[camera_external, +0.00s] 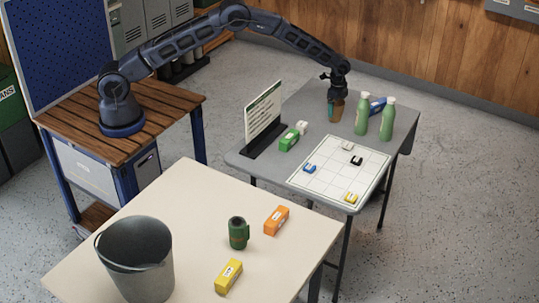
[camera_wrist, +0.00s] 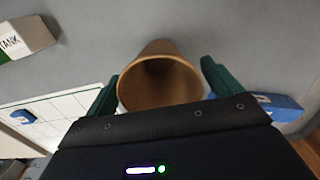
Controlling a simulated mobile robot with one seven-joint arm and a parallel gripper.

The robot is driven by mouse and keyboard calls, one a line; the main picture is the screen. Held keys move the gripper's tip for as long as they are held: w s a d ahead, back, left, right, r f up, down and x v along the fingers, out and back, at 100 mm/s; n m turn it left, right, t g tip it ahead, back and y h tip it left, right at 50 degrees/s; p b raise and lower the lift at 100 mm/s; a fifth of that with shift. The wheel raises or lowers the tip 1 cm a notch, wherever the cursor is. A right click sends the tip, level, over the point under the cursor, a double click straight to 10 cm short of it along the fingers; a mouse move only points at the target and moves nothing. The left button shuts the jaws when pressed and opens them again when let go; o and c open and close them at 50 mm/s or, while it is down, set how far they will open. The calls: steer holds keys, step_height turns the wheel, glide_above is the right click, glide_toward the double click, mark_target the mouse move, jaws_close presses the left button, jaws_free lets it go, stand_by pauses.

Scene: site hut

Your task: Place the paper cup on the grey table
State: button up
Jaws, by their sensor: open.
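The brown paper cup (camera_wrist: 160,85) is upright on the grey table (camera_external: 300,100); in the external view the cup (camera_external: 337,103) shows just under my gripper, near the table's far side. My gripper (camera_external: 337,95) points down over it. In the wrist view my gripper's two green fingers (camera_wrist: 158,85) stand apart on either side of the cup, with a gap to the right finger; the left finger is close to the cup wall. Whether the cup base touches the table is hard to see.
Two green bottles (camera_external: 387,118) and a blue box (camera_external: 377,105) stand just right of the cup. A sign (camera_external: 263,113), green box (camera_external: 289,140) and gridded board (camera_external: 340,172) occupy the table's left and front. The cream table (camera_external: 190,200) holds a bucket (camera_external: 140,262).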

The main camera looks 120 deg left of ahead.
step_height(320, 180, up, 12)
stand_by(0.5)
steer(key=d+r+t, duration=0.1)
steer(key=d+r, duration=1.8)
steer(key=s+d+r+t+y, duration=0.1)
steer(key=s+d+r, duration=0.4)
steer(key=d, duration=0.5)
steer(key=s+d+r, duration=0.4)
steer(key=d+r, duration=0.3)
steer(key=d, duration=0.3)
steer(key=s+d+r+t, duration=0.1)
steer(key=s+d+r, duration=0.3)
steer(key=s+d, duration=1.1)
steer(key=s+d+f, duration=0.3)
steer(key=s+d, duration=0.1)
steer(key=s, duration=0.6)
steer(key=s+d+f+t+h, duration=0.1)
steer(key=s+d+f, duration=0.2)
steer(key=s, duration=0.7)
steer(key=shift+d+t, duration=0.3)
steer(key=shift+d, duration=0.7)
